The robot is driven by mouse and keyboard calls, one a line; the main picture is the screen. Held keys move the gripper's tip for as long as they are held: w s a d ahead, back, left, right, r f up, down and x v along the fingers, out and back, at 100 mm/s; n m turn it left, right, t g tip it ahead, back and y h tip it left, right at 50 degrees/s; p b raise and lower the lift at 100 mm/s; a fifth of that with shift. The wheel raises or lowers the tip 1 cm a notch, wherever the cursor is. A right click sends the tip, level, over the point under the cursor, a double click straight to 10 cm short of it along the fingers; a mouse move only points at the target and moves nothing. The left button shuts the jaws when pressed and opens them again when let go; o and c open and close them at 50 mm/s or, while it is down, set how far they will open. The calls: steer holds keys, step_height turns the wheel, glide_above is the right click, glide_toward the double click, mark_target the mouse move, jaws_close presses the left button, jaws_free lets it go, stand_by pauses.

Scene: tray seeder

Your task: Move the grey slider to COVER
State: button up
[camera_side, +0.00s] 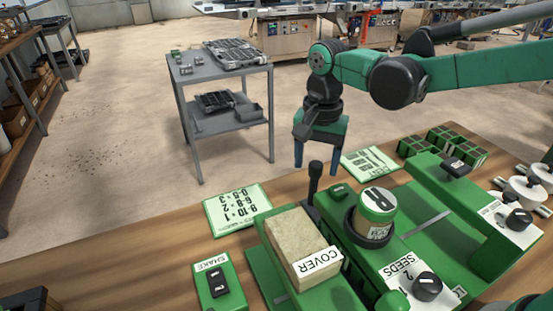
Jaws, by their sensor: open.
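My gripper (320,160) hangs over the far edge of the bench, pointing down. Its two blue fingers are apart with nothing between them. The COVER label (316,262) is on the front of a tan block-filled box on the green machine (262,268). A short grey strip (422,222) lies on the green deck to the right of the round can. I cannot tell whether it is the grey slider. A black upright lever (314,180) stands behind the COVER box, below and close to my gripper in the picture. No grey slider is clearly marked.
A green-and-white can (376,205) stands in a black ring beside the COVER box. A SEEDS dial (427,287) and a SHAKE switch (217,283) are in front. Green trays (442,144) are at the right.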

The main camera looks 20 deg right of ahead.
steer(key=shift+f, duration=0.55)
jaws_close()
stand_by(1.0)
